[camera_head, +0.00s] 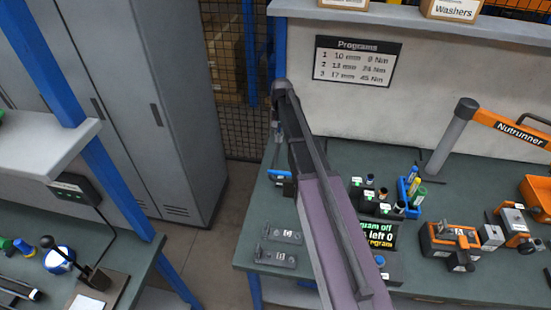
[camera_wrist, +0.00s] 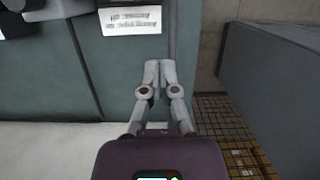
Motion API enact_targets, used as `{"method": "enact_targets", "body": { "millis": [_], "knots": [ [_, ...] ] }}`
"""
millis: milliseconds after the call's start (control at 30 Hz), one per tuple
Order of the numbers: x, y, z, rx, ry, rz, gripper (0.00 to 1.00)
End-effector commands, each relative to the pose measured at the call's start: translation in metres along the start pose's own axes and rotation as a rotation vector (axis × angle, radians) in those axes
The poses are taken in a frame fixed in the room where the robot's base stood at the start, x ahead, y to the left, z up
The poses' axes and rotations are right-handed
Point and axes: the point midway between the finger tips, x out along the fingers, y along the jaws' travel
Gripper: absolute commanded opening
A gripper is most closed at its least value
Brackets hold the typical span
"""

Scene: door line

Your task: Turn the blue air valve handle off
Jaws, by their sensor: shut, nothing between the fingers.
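The blue valve handle (camera_head: 280,174) shows as a small, roughly level blue bar near the left edge of the right-hand bench in the head view. Dark parts lie next to it, close to my arm. I cannot make out the blue handle in the wrist view. My gripper (camera_wrist: 158,72) is shut and empty in the wrist view, its fingertips together over the green bench top. In the head view my arm reaches up over the bench, and my gripper is small and hard to make out at its far end, seemingly above and behind the handle.
The green bench (camera_head: 261,212) carries metal plates, a program display (camera_head: 380,237) and an orange nutrunner (camera_head: 510,128). A white printed card (camera_wrist: 131,21) lies near my fingers. A grey locker (camera_head: 130,100) and mesh fence stand to the left, with floor between.

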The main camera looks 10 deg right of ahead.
Motion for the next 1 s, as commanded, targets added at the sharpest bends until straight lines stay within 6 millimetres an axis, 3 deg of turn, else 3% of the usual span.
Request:
{"method": "enact_targets", "body": {
  "millis": [133, 567, 1000],
  "knots": [
    [-0.011, -0.003, -0.012, 0.021, -0.014, 0.0, 0.0],
    [-0.01, -0.004, -0.012, 0.023, -0.016, 0.0, 0.0],
    [0.008, -0.004, -0.012, 0.022, -0.015, 0.0, 0.0]
  ]
}}
